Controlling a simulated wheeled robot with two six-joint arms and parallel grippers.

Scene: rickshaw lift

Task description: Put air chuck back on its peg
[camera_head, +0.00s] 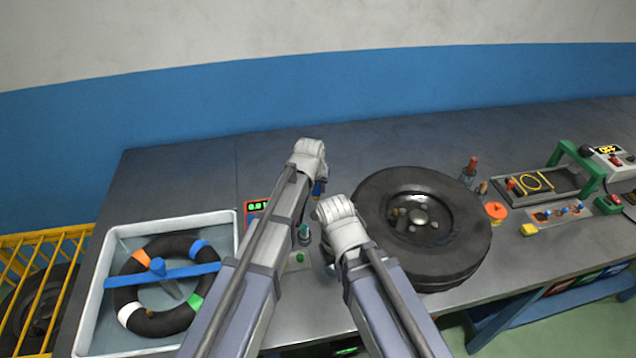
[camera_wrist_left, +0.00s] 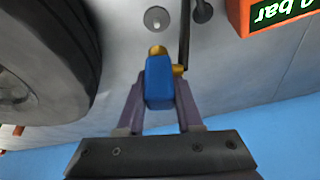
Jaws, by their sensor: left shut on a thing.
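My left gripper (camera_wrist_left: 160,112) is shut on the blue air chuck (camera_wrist_left: 159,82), which has brass fittings at its end and side. A black hose (camera_wrist_left: 185,35) runs from the side fitting. In the head view, my left gripper (camera_head: 319,180) is mostly behind its own wrist, and a bit of blue of the chuck (camera_head: 318,188) shows beside it. A round grey disc (camera_wrist_left: 157,18) shows just beyond the chuck's brass tip in the wrist view; I cannot tell whether it is the peg. My right gripper's fingers are hidden below its wrist, left of the tire.
A black tire on a wheel (camera_head: 422,225) lies right of my arms. An orange gauge with a green display (camera_head: 257,206) stands left. A white water tub (camera_head: 230,232) holds a tube under a blue bar. Tools and a green clamp (camera_head: 578,165) crowd the right. The back left bench is clear.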

